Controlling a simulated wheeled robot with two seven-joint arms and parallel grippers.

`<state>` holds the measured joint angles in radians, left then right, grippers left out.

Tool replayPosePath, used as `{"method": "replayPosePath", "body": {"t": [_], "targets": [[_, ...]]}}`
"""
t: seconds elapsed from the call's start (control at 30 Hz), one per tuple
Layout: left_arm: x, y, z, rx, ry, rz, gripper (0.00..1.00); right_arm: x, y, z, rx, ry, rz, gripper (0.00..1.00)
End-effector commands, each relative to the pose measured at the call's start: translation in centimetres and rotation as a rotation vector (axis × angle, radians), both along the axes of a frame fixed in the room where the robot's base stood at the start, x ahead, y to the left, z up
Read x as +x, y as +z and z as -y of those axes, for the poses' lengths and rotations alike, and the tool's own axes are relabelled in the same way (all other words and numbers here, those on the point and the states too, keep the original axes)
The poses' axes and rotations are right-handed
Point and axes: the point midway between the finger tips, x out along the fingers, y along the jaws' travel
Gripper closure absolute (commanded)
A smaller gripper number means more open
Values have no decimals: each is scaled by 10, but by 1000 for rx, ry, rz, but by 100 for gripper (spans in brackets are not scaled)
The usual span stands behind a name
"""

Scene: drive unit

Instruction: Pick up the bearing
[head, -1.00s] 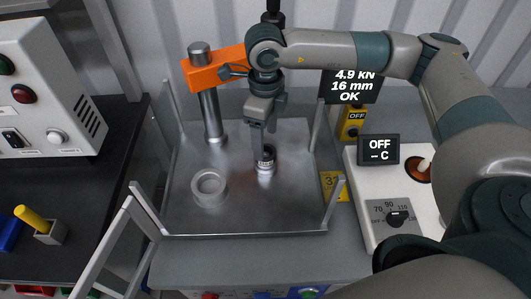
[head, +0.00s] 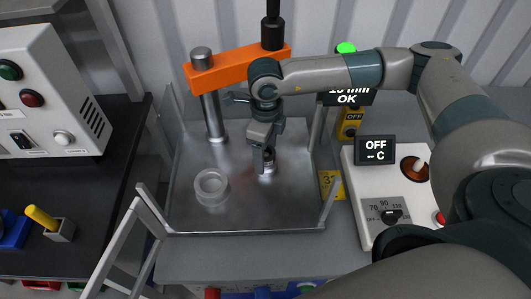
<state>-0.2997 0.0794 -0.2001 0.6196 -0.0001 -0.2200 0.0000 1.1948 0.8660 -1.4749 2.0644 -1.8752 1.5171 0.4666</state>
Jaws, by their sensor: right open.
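A small shiny metal cylindrical part (head: 271,167), which may be the bearing, stands on the metal press plate (head: 250,215). My right gripper (head: 263,161) points down at it, and its fingers cover much of the part. The fingers are open; I cannot tell whether they touch it. A wider, pale metal ring (head: 211,187) sits on the plate to the left, apart from the gripper. My left gripper is not in view.
The orange press arm (head: 235,69) on its steel column (head: 213,115) and the black ram (head: 273,35) stand behind the gripper. Clear guard panels with grey posts (head: 152,210) edge the plate. A white heater unit (head: 378,195) reading OFF is at right. The plate's front is clear.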

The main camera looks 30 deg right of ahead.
Motion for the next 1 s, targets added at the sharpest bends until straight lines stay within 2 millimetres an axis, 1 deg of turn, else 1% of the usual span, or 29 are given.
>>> {"method": "replayPosePath", "body": {"t": [0.4, 0.43, 0.47, 0.5, 0.6, 1.0], "targets": [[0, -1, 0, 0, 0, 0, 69, 0, 0, 0, 0, -1, 0, 35], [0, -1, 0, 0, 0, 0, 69, 0, 0, 0, 0, -1, 0, 40], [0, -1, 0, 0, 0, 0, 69, 0, 0, 0, 0, -1, 0, 47], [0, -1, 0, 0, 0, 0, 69, 0, 0, 0, 0, -1, 0, 56], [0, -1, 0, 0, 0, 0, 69, 0, 0, 0, 0, -1, 0, 77], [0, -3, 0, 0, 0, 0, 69, 1, 3, 0, 1, -1, 1, 77]]}}
